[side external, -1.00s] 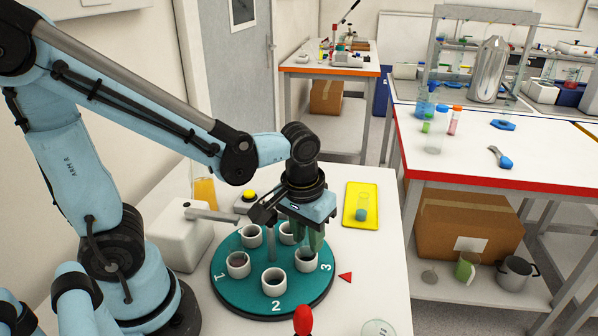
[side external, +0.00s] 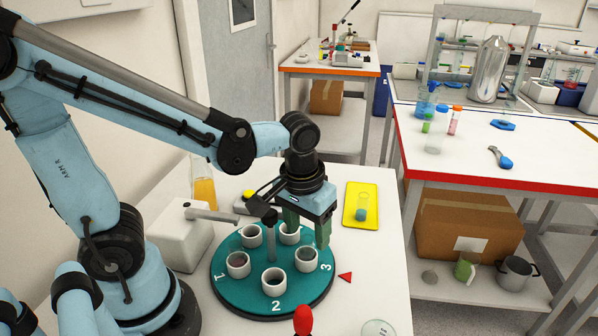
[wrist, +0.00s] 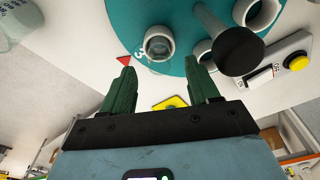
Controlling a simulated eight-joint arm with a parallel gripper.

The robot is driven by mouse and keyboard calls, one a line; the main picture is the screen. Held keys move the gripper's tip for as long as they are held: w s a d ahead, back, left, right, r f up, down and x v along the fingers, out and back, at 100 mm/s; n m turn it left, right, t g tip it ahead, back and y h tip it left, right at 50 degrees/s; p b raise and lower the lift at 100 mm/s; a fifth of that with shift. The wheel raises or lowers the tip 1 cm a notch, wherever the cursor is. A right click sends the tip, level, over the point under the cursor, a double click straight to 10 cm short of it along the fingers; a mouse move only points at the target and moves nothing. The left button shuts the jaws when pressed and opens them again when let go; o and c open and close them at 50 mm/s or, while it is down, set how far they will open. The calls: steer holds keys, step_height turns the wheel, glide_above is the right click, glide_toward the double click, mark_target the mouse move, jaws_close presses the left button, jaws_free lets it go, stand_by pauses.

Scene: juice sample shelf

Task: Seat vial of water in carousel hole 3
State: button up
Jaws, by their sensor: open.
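The teal carousel (side external: 225,291) carries several white ring holders around a central post. The hole 3 holder (side external: 305,258) is beside the printed 3; in the wrist view (wrist: 158,47) a clear, glassy round shape shows inside it, looking like a vial. Its liquid and depth cannot be made out. My gripper (side external: 307,232) is over the carousel by this holder, with its green fingers spread. In the wrist view my gripper (wrist: 158,66) is open, with nothing between the fingertips and hole 3 between them in the picture.
A vial with teal contents (side external: 361,207) stands on a yellow tray (side external: 354,191) to the right. A red triangle (side external: 345,277) marks the table by hole 3. A white box (side external: 178,237) with a lever, a yellow button (side external: 249,195) and a red knob (side external: 303,319) stand around the carousel.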

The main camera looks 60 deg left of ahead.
mark_target(302, 248)
step_height(302, 248, up, 10)
steer(key=s, duration=0.1)
steer(key=a+f+m+t, duration=0.1)
steer(key=t, duration=0.1)
steer(key=a+f+m+t, duration=0.1)
steer(key=f+t, duration=0.1)
steer(key=w+a+f+m+t, duration=0.1)
steer(key=shift+a+f+t, duration=0.2)
steer(key=shift+f+t, duration=0.15)
steer(key=shift+t, duration=0.05)
stand_by(1.0)
